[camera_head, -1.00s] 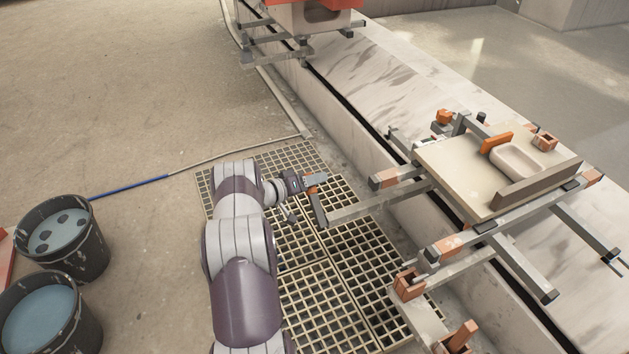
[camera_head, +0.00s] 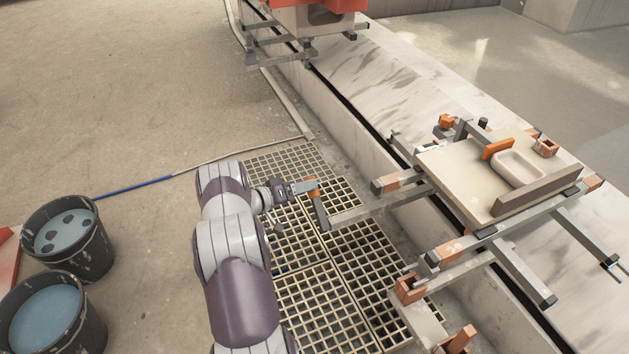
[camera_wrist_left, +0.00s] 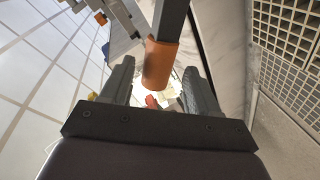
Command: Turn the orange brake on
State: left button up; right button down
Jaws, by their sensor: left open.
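The orange grip of the brake (camera_head: 313,187) sits on the end of a short dark lever (camera_head: 321,211), which joins a grey bar reaching out from the carousel frame over the floor grating. My left gripper (camera_head: 304,187) is open right at this grip, coming from the left. In the left wrist view, the orange grip (camera_wrist_left: 161,62) stands between the two spread fingers, with the grey lever running up from it. I cannot tell whether either finger touches it. My right gripper is out of view.
A board with a pale basin (camera_head: 517,168) rests on the carousel arms at right, beside a long pale wall. A pink-orange block (camera_head: 409,287) is on the lower frame. Two buckets of blue liquid (camera_head: 68,240) stand at left. The floor between the buckets and my arm is clear.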

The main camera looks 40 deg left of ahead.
pick_arm(q)
jog(key=p+v, duration=0.1)
jog(key=v, duration=0.6)
jog(key=shift+s+p, duration=0.35)
jog(key=shift+s, duration=0.05)
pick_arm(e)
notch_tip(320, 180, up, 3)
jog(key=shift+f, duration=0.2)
pick_arm(q)
jog(key=shift+a, duration=0.1)
